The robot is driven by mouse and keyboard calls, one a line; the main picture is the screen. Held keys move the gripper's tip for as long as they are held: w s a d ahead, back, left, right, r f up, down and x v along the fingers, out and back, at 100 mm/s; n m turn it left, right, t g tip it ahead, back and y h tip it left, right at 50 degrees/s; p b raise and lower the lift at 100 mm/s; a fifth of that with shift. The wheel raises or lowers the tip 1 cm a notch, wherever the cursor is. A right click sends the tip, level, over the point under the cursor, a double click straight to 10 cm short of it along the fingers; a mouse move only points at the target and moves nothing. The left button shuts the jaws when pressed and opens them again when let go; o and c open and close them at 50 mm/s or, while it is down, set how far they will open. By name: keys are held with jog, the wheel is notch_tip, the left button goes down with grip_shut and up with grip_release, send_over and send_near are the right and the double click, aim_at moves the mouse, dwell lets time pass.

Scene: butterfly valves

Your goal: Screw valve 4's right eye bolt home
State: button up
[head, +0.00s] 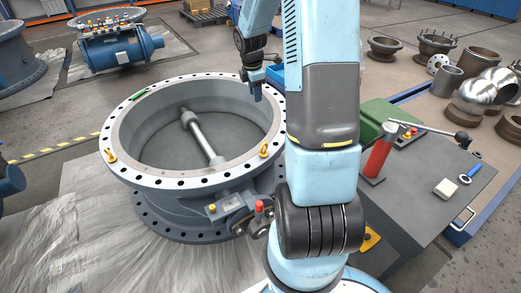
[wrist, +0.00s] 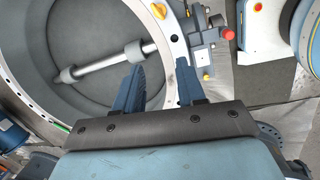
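A large grey valve body (head: 130,178) with a pale drilled flange lies flat on sheeting, a shaft (head: 200,135) crossing its bore. I cannot read a valve number. One yellow-orange eye bolt (head: 264,150) stands on the flange's near right, and another eye bolt (head: 111,155) on its left. How far either is screwed in is too small to tell. My gripper (head: 257,95) is over the flange's far right side, apart from both bolts. In the wrist view my gripper (wrist: 158,85) is open and empty, and an eye bolt (wrist: 158,10) shows beyond its fingertips.
A green piece (head: 138,95) lies on the flange's far left. A small fitting with a red knob (head: 259,206) juts from the valve's near right. To the right stands a grey bench (head: 420,200) with a red cylinder (head: 380,150).

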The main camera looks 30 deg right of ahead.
aim_at(263, 145)
jog(key=w+d+f+n, duration=0.1)
jog(key=d+f+n, duration=0.1)
jog(key=f, duration=0.9)
jog(key=w+d+f+n+y, duration=0.1)
jog(key=f+n, duration=0.1)
jog(key=f, duration=0.9)
jog(key=w+d+f+n+g, duration=0.1)
jog(key=d+f+n, duration=0.1)
jog(key=f, duration=0.9)
jog(key=shift+w+d+f, duration=0.15)
jog(key=shift+d+f, duration=0.15)
jog(key=shift+d, duration=0.05)
